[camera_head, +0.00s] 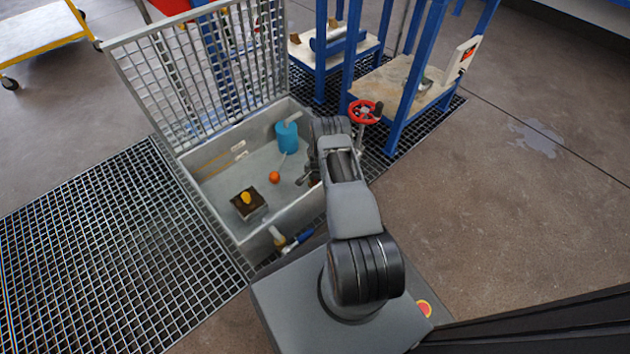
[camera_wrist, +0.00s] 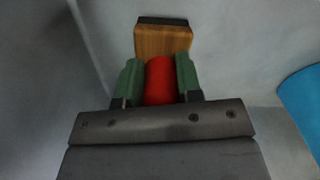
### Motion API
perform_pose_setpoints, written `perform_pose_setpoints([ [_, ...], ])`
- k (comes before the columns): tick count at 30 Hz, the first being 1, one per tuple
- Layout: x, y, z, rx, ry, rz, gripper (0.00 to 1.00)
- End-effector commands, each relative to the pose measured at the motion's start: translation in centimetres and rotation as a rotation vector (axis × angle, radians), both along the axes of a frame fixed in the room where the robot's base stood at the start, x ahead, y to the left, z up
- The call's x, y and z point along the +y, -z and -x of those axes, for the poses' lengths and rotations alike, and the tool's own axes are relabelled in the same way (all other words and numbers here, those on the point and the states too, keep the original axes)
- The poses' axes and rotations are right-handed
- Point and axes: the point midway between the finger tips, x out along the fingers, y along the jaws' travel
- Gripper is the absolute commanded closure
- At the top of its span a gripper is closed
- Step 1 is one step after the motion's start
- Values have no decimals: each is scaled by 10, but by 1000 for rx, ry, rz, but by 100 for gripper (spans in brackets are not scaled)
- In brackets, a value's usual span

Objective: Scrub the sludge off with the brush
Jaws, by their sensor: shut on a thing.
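My gripper (camera_wrist: 158,85) is shut on the red handle of a brush (camera_wrist: 162,42), with green fingers on both sides of it. The brush has a wooden block and a dark strip at its far edge. In the head view my gripper (camera_head: 307,178) is over the right side of the grey basin (camera_head: 215,205), partly hidden by my arm; the brush cannot be made out there. A block with a dark brown top (camera_head: 246,208) and a yellow knob sits in the basin's near left part, apart from my gripper. I cannot tell for certain where the sludge is.
A blue cylinder (camera_head: 287,138) stands at the basin's back, with an orange ball (camera_head: 274,177) on the floor. A grid lid (camera_head: 205,75) stands raised behind. A red handwheel (camera_head: 365,112) and blue-framed bench (camera_head: 395,85) are to the right. The basin's middle is mostly free.

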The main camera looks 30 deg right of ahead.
Motion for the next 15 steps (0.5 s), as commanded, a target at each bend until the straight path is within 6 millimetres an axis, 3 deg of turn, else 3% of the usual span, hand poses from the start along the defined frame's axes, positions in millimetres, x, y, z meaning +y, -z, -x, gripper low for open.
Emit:
perform_pose_setpoints([
  [5, 2, 2, 2, 0, 1, 1, 89],
  [15, 29, 1, 6, 4, -6, -1, 89],
])
